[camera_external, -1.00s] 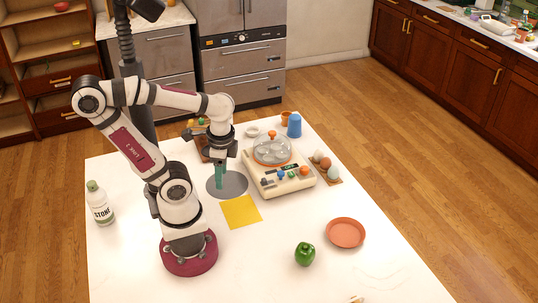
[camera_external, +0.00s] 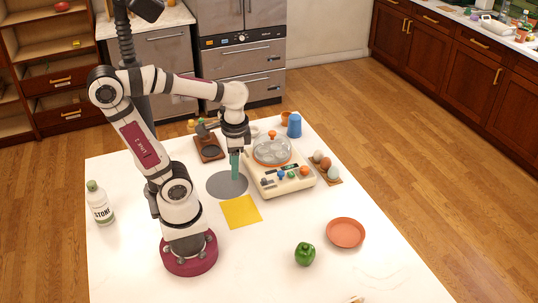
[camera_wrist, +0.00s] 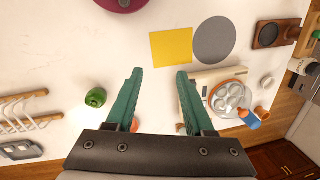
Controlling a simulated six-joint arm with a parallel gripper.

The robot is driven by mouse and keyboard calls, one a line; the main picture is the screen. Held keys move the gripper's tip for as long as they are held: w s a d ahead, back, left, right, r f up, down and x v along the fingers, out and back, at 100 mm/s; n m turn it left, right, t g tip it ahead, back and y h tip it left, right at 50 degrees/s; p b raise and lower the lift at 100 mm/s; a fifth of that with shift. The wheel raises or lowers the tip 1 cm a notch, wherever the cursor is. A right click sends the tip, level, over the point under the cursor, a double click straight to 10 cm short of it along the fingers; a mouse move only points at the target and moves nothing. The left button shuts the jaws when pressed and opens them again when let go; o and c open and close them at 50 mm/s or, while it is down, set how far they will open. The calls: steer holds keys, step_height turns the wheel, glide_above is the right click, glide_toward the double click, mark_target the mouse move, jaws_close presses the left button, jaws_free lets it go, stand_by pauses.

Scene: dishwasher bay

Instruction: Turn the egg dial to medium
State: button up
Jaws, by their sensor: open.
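The egg cooker (camera_external: 284,180) is a cream box with a clear domed lid over an egg tray, standing on the white table. In the wrist view the egg cooker (camera_wrist: 217,88) is at the right, partly hidden behind the right finger. My gripper (camera_external: 235,167) is open and empty, pointing down with teal fingers, just left of the cooker and above the table. The fingers also show in the wrist view (camera_wrist: 158,88).
A grey round mat (camera_external: 222,187) and a yellow square (camera_external: 241,211) lie left of the cooker. Eggs in a holder (camera_external: 326,167) stand right of it, a blue cup (camera_external: 294,125) behind. A terracotta plate (camera_external: 345,232) and green pepper (camera_external: 305,254) lie in front.

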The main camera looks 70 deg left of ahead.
steer(key=w+a+r+n, duration=0.1)
steer(key=w+a+n, duration=0.1)
steer(key=w+n, duration=0.45)
steer(key=w+a+r+n, duration=0.1)
steer(key=w+a+n, duration=0.1)
steer(key=w+n, duration=0.45)
steer(key=n+h, duration=0.2)
steer(key=n, duration=1)
glide_above(305, 168)
step_height(305, 168, down, 5)
step_height(305, 168, down, 15)
steer(key=shift+a+f, duration=0.1)
steer(key=shift+f, duration=0.05)
steer(key=shift+c, duration=0.2)
jaws_close()
